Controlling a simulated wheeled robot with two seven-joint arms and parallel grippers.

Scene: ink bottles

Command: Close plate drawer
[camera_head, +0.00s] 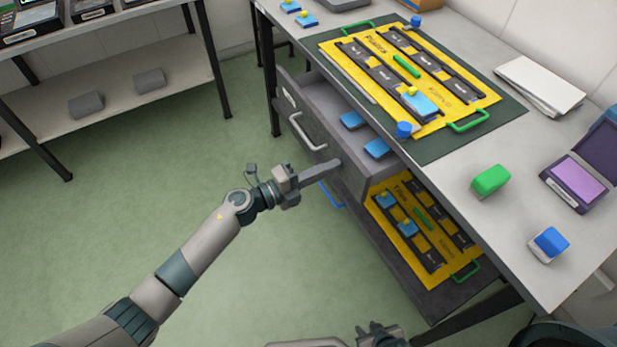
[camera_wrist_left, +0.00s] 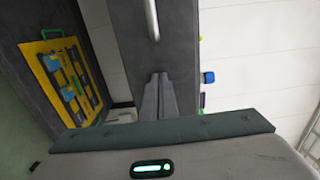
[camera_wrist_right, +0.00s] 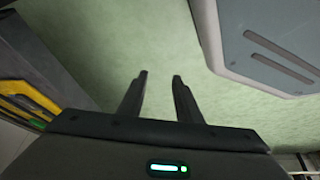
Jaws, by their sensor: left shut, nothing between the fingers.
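The upper drawer (camera_head: 303,108) under the table is pulled partly out, with blue pieces (camera_head: 352,120) inside and a pale bar handle (camera_head: 305,132) on its grey front. My left gripper (camera_head: 337,162) is shut and empty, its fingertips at the drawer front to the right of the handle. In the left wrist view the closed fingers (camera_wrist_left: 158,78) lie against or just before the grey front, below the handle (camera_wrist_left: 152,20); contact is unclear. My right gripper (camera_wrist_right: 160,76) is open and empty over green floor, low in the head view.
A lower drawer (camera_head: 400,292) is also out, holding a yellow board (camera_head: 448,262). On the tabletop are another yellow board (camera_head: 407,62), a green block (camera_head: 490,180), a blue-and-white block (camera_head: 547,244) and a purple-topped case (camera_head: 577,182). The floor at left is clear.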

